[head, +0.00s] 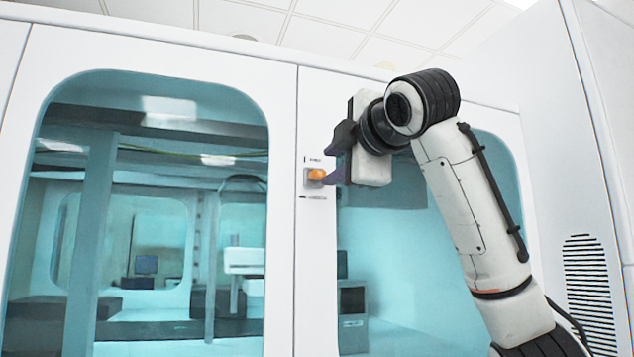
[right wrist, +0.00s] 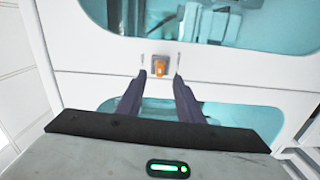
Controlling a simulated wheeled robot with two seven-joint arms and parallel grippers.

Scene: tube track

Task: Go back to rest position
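My right gripper (head: 327,166) is in front of the white cabinet wall, at the narrow panel between two windows. Its two dark fingers are open, and they also show in the right wrist view (right wrist: 159,76) with a clear gap between them. An orange knob (head: 316,174) on a small grey plate is close to the fingertips. In the right wrist view the knob (right wrist: 160,66) lies in line with the gap, just beyond the tips, with nothing gripped. My right arm is raised and reaches in from the lower right. My left gripper is not in view.
The white cabinet (head: 282,190) has large teal windows on both sides of the knob, with equipment behind the glass. A tall white unit (head: 560,150) with a vent grille stands at the right, near my arm. The space in front of the left window looks free.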

